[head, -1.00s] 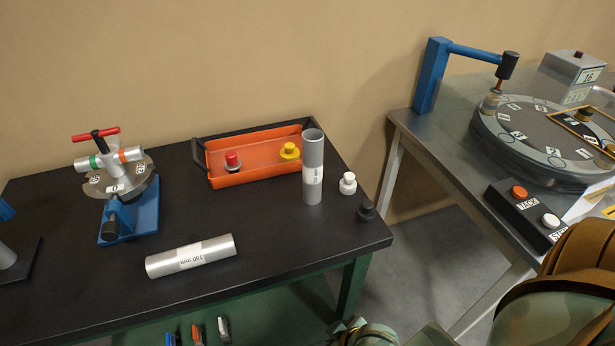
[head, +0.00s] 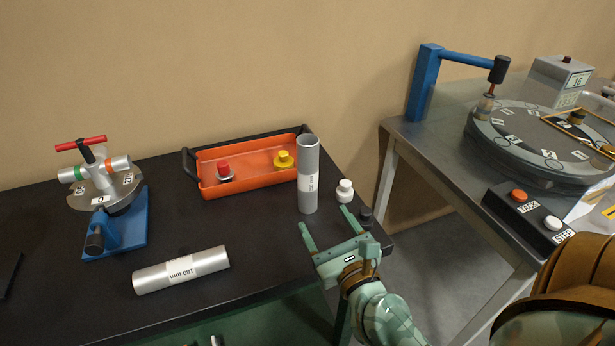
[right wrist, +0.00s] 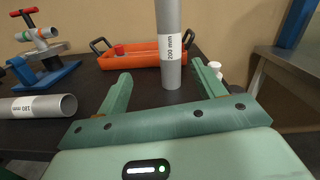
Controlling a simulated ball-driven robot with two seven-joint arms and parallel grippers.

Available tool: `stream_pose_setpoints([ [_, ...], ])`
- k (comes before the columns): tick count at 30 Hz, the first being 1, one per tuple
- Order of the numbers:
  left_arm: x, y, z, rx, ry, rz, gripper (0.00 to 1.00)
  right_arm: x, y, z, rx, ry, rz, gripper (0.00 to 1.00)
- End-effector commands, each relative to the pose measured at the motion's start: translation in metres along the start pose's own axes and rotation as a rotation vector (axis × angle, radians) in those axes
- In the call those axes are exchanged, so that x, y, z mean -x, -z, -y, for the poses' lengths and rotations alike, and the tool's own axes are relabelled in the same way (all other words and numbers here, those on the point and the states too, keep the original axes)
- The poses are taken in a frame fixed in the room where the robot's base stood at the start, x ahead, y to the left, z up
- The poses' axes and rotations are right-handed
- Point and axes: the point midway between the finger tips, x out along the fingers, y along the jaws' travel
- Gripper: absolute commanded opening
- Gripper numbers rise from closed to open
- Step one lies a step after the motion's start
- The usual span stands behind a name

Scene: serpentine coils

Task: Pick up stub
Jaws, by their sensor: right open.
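No part is marked as the stub, and I cannot tell which one bears that name. A grey tube labelled 200 mm (head: 308,172) stands upright on the black bench, in front of the orange tray's right end. A silver tube labelled 180 mm (head: 181,270) lies on its side at the bench front. My right gripper (head: 323,216) is open and empty at the bench's front right, in front of the upright tube. In the right wrist view the upright tube (right wrist: 170,50) shows beyond and between the spread fingers, apart from them. My left gripper is not in view.
The orange tray (head: 235,189) holds a red-topped piece (head: 224,169) and a yellow piece (head: 283,159). A white knob (head: 344,190) and a black knob (head: 366,215) stand right of the upright tube. A blue-based clamp (head: 125,225) is at left. A second table (head: 425,148) is at right.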

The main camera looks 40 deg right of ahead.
Motion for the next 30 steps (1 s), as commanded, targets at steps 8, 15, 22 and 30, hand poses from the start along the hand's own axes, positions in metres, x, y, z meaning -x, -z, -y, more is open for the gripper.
stream_pose_setpoints([
  [8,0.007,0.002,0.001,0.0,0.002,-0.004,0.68,-0.037,0.012,0.011,-0.148,0.052,-0.05,0.69],
  [15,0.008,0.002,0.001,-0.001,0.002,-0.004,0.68,-0.093,0.017,0.013,-0.143,0.052,-0.052,0.69],
  [22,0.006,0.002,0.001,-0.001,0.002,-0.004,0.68,-0.115,0.019,0.015,-0.141,0.051,-0.053,0.69],
  [30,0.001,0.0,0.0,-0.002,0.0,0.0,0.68,-0.156,0.022,0.018,-0.142,0.051,-0.052,0.69],
])
